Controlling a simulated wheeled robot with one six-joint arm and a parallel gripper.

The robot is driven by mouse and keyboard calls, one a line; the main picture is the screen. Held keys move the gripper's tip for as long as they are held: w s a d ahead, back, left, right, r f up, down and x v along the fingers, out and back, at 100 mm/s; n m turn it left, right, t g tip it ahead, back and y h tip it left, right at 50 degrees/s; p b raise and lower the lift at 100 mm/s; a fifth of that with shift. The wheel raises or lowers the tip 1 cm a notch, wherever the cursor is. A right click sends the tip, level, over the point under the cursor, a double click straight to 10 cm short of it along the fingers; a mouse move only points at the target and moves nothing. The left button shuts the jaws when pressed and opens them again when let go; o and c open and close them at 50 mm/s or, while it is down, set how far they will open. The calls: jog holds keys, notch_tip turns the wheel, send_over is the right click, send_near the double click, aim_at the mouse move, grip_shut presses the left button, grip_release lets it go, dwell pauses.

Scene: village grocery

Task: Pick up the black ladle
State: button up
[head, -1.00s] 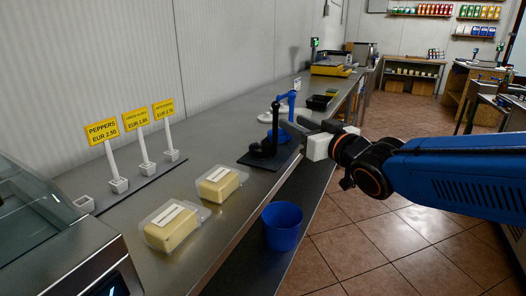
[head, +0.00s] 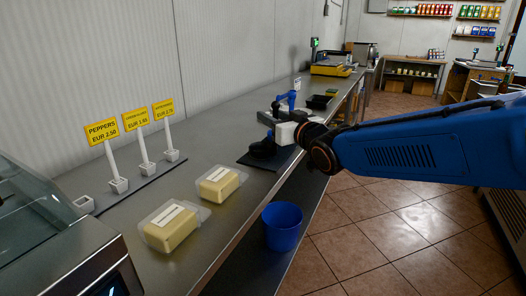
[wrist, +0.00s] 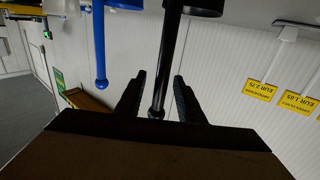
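The black ladle (head: 263,149) stands on a dark mat (head: 246,160) on the steel counter; in the head view my gripper hides much of its handle. In the wrist view the handle (wrist: 169,60) runs down between my two fingers, with its rounded end near the palm. My gripper (wrist: 157,92) is open, one finger on each side of the handle, with gaps showing. In the head view my gripper (head: 272,118) is at the height of the handle, above the ladle's bowl.
A blue ladle (wrist: 100,50) stands close beside the black one, behind it in the head view (head: 290,99). A blue cup (head: 282,228) sits on the lower shelf. Two butter packs (head: 218,184) and yellow price signs (head: 102,131) occupy the near counter.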

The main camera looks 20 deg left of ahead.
jog(key=shift+x, duration=1.25)
grip_shut()
jog(key=shift+r, duration=0.1)
